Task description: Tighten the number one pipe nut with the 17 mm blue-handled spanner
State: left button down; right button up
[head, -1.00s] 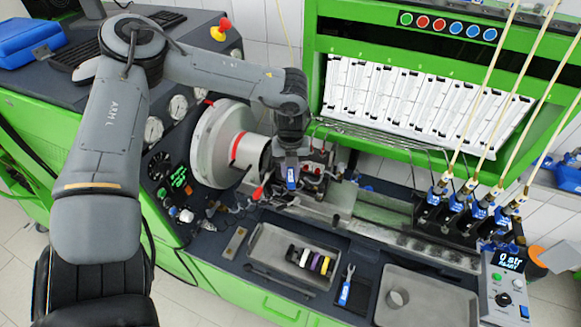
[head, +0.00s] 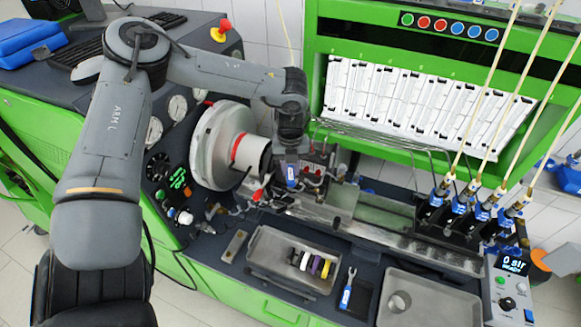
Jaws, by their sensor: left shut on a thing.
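My left gripper (head: 291,160) reaches down over the pump area, right of the large grey drum. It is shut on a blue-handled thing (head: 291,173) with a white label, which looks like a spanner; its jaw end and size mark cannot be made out. Another blue-handled spanner (head: 347,292) lies on a dark mat at the bench front. The pump (head: 315,175) with its pipe fittings is just right of and behind the gripper. The number one pipe nut is too small or hidden to pick out, so I cannot tell whether the tool touches it. My right gripper is out of view.
A metal tray (head: 262,246) with coloured rings stands in front of the pump. An emptier tray (head: 440,305) holding a small cup is at the right front. Thin metal pipes (head: 385,137) run behind the pump. The drum (head: 215,145) closely bounds the gripper's left side.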

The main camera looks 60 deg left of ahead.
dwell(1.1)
pick_arm(q)
jog(key=shift+w+a+b, duration=0.3)
jog(key=shift+a+b, duration=0.25)
jog(key=shift+b, duration=0.05)
jog(key=shift+w+a, duration=0.15)
jog(key=shift+a, duration=0.2)
dwell(0.4)
jog(key=shift+w+a+b, duration=0.1)
jog(key=shift+a+b, duration=0.1)
jog(key=shift+b, duration=0.2)
dwell(0.4)
jog(key=shift+w+a+b, duration=0.3)
jog(key=shift+a+b, duration=0.1)
jog(key=shift+a, duration=0.3)
dwell(0.5)
dwell(0.4)
dwell(0.3)
dwell(0.5)
jog(key=shift+s, duration=0.1)
